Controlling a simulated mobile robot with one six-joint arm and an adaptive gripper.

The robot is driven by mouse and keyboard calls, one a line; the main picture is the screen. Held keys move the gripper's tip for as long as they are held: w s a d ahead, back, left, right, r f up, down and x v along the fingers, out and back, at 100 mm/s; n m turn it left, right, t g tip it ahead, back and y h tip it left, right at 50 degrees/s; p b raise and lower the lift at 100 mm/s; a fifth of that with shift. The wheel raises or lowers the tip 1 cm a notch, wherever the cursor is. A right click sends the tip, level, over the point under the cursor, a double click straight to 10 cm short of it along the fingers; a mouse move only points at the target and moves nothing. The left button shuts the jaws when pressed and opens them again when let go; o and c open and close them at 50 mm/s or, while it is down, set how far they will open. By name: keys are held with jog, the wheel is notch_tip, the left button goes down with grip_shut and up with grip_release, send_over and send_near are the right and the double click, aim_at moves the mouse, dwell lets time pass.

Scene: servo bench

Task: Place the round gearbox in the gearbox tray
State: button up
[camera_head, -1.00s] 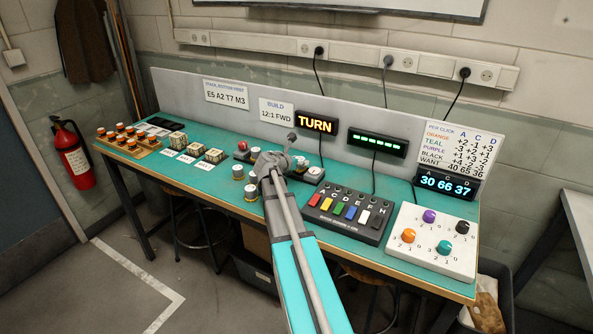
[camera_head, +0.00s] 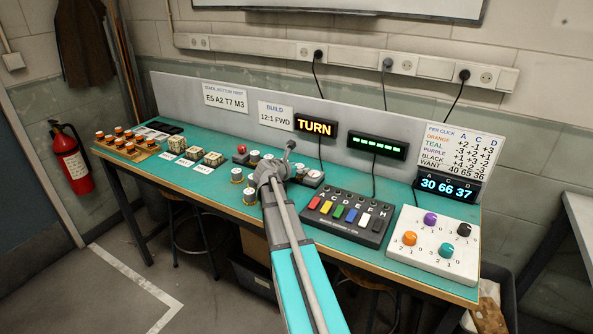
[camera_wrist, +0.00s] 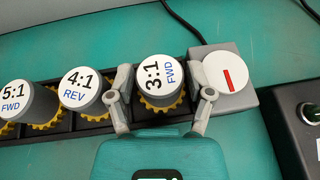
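In the wrist view three round grey gearboxes with white lids and yellow gears stand in a row on the black gearbox tray (camera_wrist: 95,127): 5:1 FWD (camera_wrist: 15,100), 4:1 REV (camera_wrist: 82,90) and 3:1 FWD (camera_wrist: 155,80). My gripper (camera_wrist: 161,88) has one finger on each side of the 3:1 gearbox, with small gaps seeming to show, so it looks open. Whether the 3:1 gearbox is fully seated is hard to tell. In the head view my gripper (camera_head: 274,165) hides part of the tray. Loose round gearboxes (camera_head: 250,195) and (camera_head: 237,175) stand in front of it.
A grey block with a white, red-marked disc (camera_wrist: 228,74) stands right beside the 3:1 gearbox. A key panel (camera_head: 350,212) and a knob box (camera_head: 432,240) lie to the right. Square blocks (camera_head: 195,152) and orange-topped parts (camera_head: 123,140) lie left. The lit sign reads TURN (camera_head: 316,126).

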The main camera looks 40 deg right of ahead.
jog(key=shift+r, duration=0.15)
jog(key=p+v, duration=0.4)
jog(key=v, duration=0.8)
jog(key=shift+p, duration=0.4)
jog(key=shift+w, duration=0.2)
dwell(1.4)
jog(key=shift+s, duration=0.15)
